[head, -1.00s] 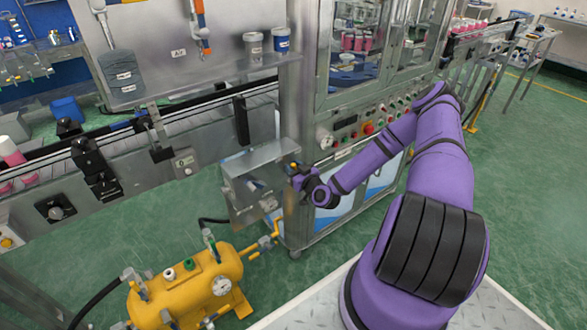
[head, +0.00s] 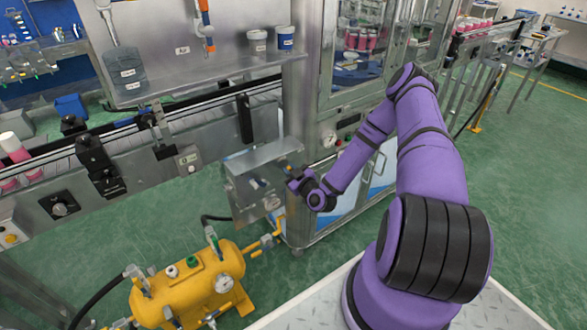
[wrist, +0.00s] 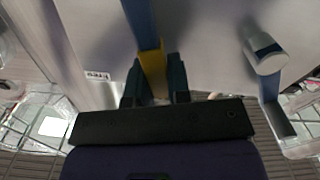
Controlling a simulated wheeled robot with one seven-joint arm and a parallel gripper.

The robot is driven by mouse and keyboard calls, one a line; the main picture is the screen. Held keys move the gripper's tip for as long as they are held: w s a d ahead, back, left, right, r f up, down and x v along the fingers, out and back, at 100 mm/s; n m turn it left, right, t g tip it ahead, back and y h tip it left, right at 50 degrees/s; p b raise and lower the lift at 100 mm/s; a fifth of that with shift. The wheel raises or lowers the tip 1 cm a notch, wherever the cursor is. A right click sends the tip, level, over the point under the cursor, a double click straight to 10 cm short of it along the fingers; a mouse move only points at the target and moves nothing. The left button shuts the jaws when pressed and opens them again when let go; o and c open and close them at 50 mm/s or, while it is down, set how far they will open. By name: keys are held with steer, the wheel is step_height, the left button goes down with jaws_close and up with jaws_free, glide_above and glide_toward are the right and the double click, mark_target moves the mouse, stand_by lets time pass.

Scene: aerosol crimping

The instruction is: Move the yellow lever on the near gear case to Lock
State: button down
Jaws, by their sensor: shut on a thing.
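My gripper (wrist: 154,90) is shut on the yellow part of a lever (wrist: 152,66) in the wrist view. A blue bar continues from the yellow part toward the top edge. The lever stands in front of a pale metal face (wrist: 205,50); a small label (wrist: 97,76) there is too small to read. In the head view my gripper (head: 296,180) is at the right end of a steel box (head: 247,186) under a small shelf, which seems to be the gear case. The lever is mostly hidden there, and its position against any marking cannot be told.
A grey cylindrical knob with a blue bar (wrist: 265,54) stands to the right in the wrist view. In the head view a yellow tank (head: 190,285) with valves sits on the floor below the box. The steel cabinet (head: 300,110) rises close behind my gripper.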

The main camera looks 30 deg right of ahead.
steer(key=shift+a+f+n, duration=0.35)
steer(key=shift+a+n, duration=0.4)
steer(key=shift+n, duration=0.35)
steer(key=c, duration=1.1)
jaws_free()
steer(key=shift+o, duration=0.2)
steer(key=s, duration=1.1)
steer(key=shift+d, duration=0.15)
